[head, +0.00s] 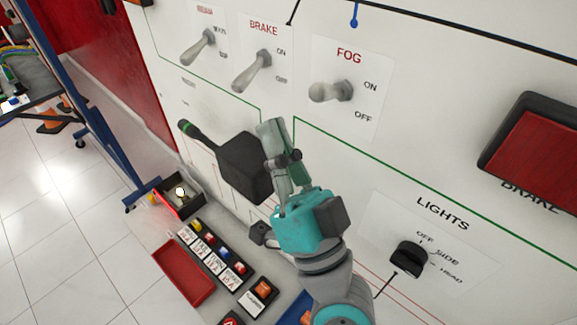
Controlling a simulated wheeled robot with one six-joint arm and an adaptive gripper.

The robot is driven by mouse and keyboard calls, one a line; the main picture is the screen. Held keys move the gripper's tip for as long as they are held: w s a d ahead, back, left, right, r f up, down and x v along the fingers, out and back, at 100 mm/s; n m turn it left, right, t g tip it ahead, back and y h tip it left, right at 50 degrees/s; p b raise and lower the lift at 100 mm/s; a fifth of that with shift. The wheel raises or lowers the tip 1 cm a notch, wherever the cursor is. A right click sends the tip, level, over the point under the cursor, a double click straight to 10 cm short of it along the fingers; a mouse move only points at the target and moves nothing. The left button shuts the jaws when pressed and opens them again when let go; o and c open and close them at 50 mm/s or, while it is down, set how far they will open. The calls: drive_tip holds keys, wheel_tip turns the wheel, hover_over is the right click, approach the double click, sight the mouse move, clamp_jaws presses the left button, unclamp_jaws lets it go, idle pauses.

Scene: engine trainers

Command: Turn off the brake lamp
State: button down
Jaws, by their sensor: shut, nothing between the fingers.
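The brake switch (252,72) is a pale toggle lever on a white plate marked BRAKE, with ON above and OFF below. Its lever points down and left from its dark collar. My gripper (271,127) is shut and empty, its fingers pointing up the panel. In the picture its tips are below the brake switch, with a visible gap between them. I cannot tell how far they are from the panel. A dark red lens in a black housing (535,140), with BRAKE printed under it, is at the right edge, partly cut off.
The fog toggle (330,92) is right of the brake switch; another toggle (198,47) is left. A black stalk box (243,165) lies behind my fingers in view. A lights knob (409,259) is lower right. A red tray (184,274) and several small labelled buttons sit below.

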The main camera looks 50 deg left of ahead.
drive_tip(key=shift+v, duration=1.95)
